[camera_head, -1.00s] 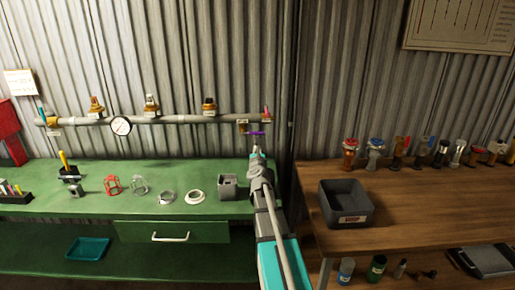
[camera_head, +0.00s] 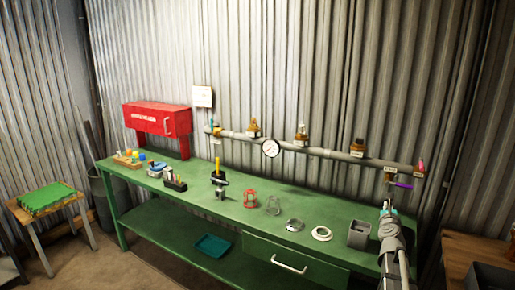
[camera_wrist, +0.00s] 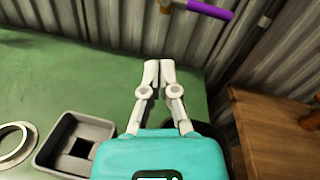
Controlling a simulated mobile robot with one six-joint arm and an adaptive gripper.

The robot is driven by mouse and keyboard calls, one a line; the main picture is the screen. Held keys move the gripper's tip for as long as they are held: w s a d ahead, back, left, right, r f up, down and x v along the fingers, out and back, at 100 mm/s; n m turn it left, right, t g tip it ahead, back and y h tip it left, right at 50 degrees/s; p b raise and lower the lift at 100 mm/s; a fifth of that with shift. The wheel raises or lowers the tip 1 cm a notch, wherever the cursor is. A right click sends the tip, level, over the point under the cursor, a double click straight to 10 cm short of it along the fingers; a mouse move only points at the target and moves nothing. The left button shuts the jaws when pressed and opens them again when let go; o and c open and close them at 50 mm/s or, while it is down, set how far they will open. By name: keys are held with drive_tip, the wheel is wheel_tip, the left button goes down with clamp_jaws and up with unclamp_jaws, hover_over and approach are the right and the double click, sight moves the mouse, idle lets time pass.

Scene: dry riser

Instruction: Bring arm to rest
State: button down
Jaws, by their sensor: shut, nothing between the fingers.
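My gripper (camera_wrist: 158,72) is shut and empty in the wrist view, with its two white fingers together over the right end of the green bench (camera_wrist: 60,75). In the head view my gripper (camera_head: 387,207) is at the right, below the purple-handled valve (camera_head: 398,184) at the right end of the grey pipe (camera_head: 325,152). The purple handle also shows at the top of the wrist view (camera_wrist: 211,10), apart from the fingers. My arm comes up from the lower right of the head view.
A grey open box (camera_head: 359,234), a white ring (camera_head: 321,233) and red and grey cages stand on the bench left of my gripper. A black bin (camera_head: 489,277) is on the wooden table at right. A red cabinet (camera_head: 158,118) stands at the back left.

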drive_tip(key=a+f+n+g+y, duration=0.1)
drive_tip(key=a+f+n+y, duration=0.1)
drive_tip(key=a+n+y, duration=0.35)
drive_tip(key=a+f+n+y, duration=0.2)
drive_tip(key=a+f+n, duration=0.1)
drive_tip(key=a+n, duration=0.5)
drive_tip(key=s+a+f+n+g+y, duration=0.1)
drive_tip(key=s+a+f+n+g, duration=0.4)
drive_tip(key=s+a+n, duration=0.3)
drive_tip(key=s+a+f+n+g+y, duration=0.2)
drive_tip(key=s+a+f+n+g, duration=0.35)
drive_tip(key=a+n, duration=0.4)
drive_tip(key=s+a+f+n+g+h, duration=0.25)
drive_tip(key=s+n+g, duration=0.35)
drive_tip(key=s, duration=0.6)
wheel_tip(320, 180, up, 12)
drive_tip(key=n+t+p, duration=0.1)
drive_tip(key=p, duration=1.1)
drive_tip(key=shift+w+d+f+h, duration=0.2)
drive_tip(key=shift+d+h, duration=0.05)
drive_tip(key=shift+h, duration=0.05)
drive_tip(key=shift+s, duration=0.1)
